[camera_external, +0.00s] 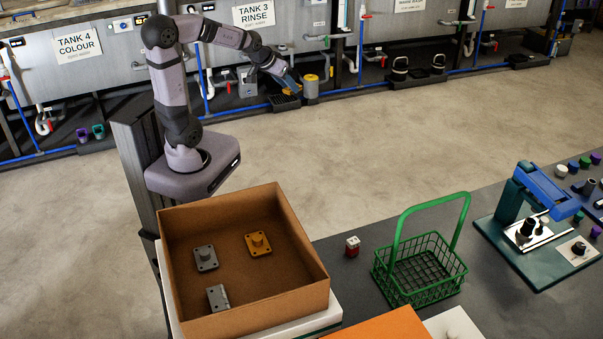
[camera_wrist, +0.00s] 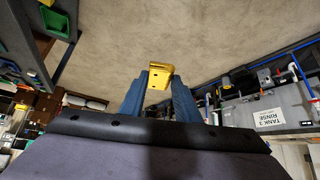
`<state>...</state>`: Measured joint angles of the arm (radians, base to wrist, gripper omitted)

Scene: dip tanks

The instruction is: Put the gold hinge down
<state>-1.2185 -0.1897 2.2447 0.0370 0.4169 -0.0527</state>
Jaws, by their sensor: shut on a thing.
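My gripper (camera_wrist: 158,92) has blue fingers, closed on the gold hinge (camera_wrist: 160,72), which sits between the fingertips in the wrist view. The hinge is a yellow-gold block with small holes. In the external view my gripper (camera_external: 291,84) is raised and reaches out to the right of my base, high over the floor. The hinge is too small to make out clearly there.
A cardboard box (camera_external: 290,290) at the front holds a grey flanged part (camera_external: 205,258), a gold flanged part (camera_external: 258,244) and a grey bracket (camera_external: 217,297). A green wire basket (camera_external: 420,270) and a red-and-white block (camera_external: 352,246) stand on the dark bench (camera_external: 350,280). Tanks line the back.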

